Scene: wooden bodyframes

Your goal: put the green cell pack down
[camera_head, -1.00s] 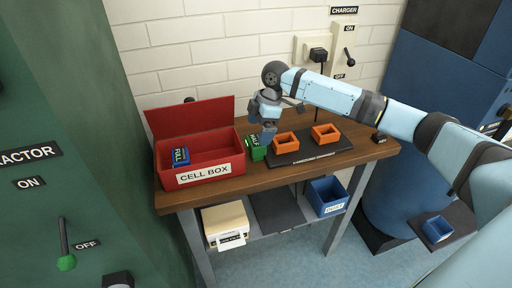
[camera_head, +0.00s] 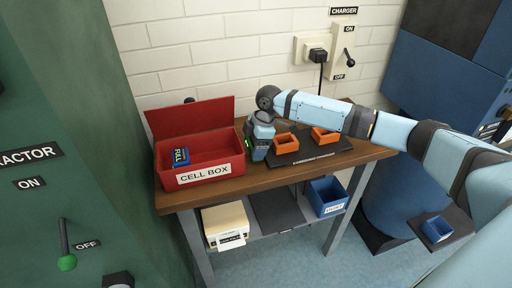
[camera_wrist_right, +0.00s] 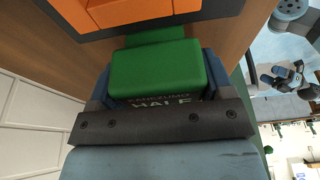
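The green cell pack, marked HALF, shows in the right wrist view (camera_wrist_right: 155,70) between the two fingers of my right gripper (camera_wrist_right: 155,88), which press against its sides. In the head view, my right gripper (camera_head: 259,148) is low over the wooden table, between the red cell box and the dark tray. It hides most of the pack; only a green sliver (camera_head: 248,144) shows. Whether the pack's underside touches the table cannot be seen. My left arm is outside the head view; what looks like my left gripper (camera_wrist_right: 285,80) shows small at the right of the right wrist view.
The open red cell box (camera_head: 205,181) holds a blue pack marked FULL (camera_head: 181,156). The dark tray (camera_head: 318,155) carries two orange holders (camera_head: 286,142) (camera_head: 325,135). The charger (camera_head: 317,50) is on the wall behind. The table's front edge is close to the gripper.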

